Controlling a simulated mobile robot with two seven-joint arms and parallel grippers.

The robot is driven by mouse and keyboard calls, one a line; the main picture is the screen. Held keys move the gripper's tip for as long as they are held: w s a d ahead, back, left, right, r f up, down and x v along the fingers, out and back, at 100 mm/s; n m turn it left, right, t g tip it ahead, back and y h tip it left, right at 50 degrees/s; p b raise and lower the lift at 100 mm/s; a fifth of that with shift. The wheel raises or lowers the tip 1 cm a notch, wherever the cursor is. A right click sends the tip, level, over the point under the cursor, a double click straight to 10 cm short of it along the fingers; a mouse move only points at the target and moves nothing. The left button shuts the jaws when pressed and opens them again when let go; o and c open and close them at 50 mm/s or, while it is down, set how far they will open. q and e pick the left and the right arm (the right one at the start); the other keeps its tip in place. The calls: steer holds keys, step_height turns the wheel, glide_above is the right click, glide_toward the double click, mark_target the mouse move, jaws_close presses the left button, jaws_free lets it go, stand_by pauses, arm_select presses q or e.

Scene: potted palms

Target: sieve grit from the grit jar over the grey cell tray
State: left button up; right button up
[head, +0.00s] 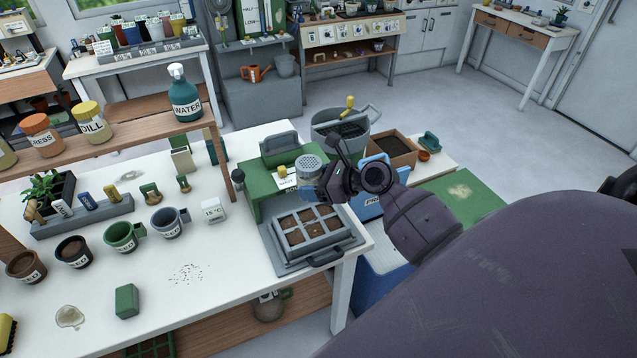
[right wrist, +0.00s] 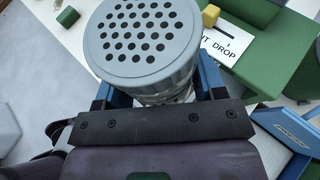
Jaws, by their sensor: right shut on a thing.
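The grit jar (head: 309,163) has a grey lid with many round holes and a clear body. It looks upright, lid up, in the head view. My right gripper (head: 313,190) is shut on its body. In the right wrist view the lid (right wrist: 143,42) shows large between the blue fingers (right wrist: 152,100). The grey cell tray (head: 283,232) has several cells of brown soil and sits at the bench's right end. The jar appears just beyond the tray's far edge; its exact height is unclear. I see no grit falling. My left gripper is not in view.
A green stand (head: 262,190) with a card and yellow block is just behind the jar. A white thermometer block (head: 213,210) and labelled mugs (head: 169,222) stand to the left. Dark specks (head: 187,273) lie on the bench. A green block (head: 127,301) is near the front.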

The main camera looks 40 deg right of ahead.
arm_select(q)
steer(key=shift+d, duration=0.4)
arm_select(e)
steer(key=shift+r, duration=0.2)
steer(key=shift+s+a+f+m+y, duration=0.15)
steer(key=shift+a+f+m+y, duration=0.15)
steer(key=shift+f+y, duration=0.1)
steer(key=f+m, duration=0.1)
steer(key=a+f+y+b, duration=0.1)
steer(key=f+m, duration=0.1)
steer(key=shift+s+a+f+m+y, duration=0.25)
steer(key=shift+s+a+m+y, duration=0.05)
steer(key=shift+a+y, duration=0.1)
steer(key=shift+s+a+f+m+y, duration=0.25)
steer(key=shift+a+f+m+y, duration=0.5)
steer(key=shift+m, duration=0.45)
steer(key=shift+a+f+m+y, duration=0.1)
steer(key=shift+f+m+y, duration=0.2)
steer(key=shift+m, duration=0.2)
arm_select(q)
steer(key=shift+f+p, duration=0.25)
steer(key=shift+p, duration=0.05)
arm_select(e)
steer(key=m, duration=0.1)
steer(key=f+m, duration=0.1)
steer(key=a+f+t+y, duration=0.1)
steer(key=shift+s+f+m, duration=0.1)
steer(key=shift+s+m, duration=0.2)
steer(key=shift+m, duration=0.1)
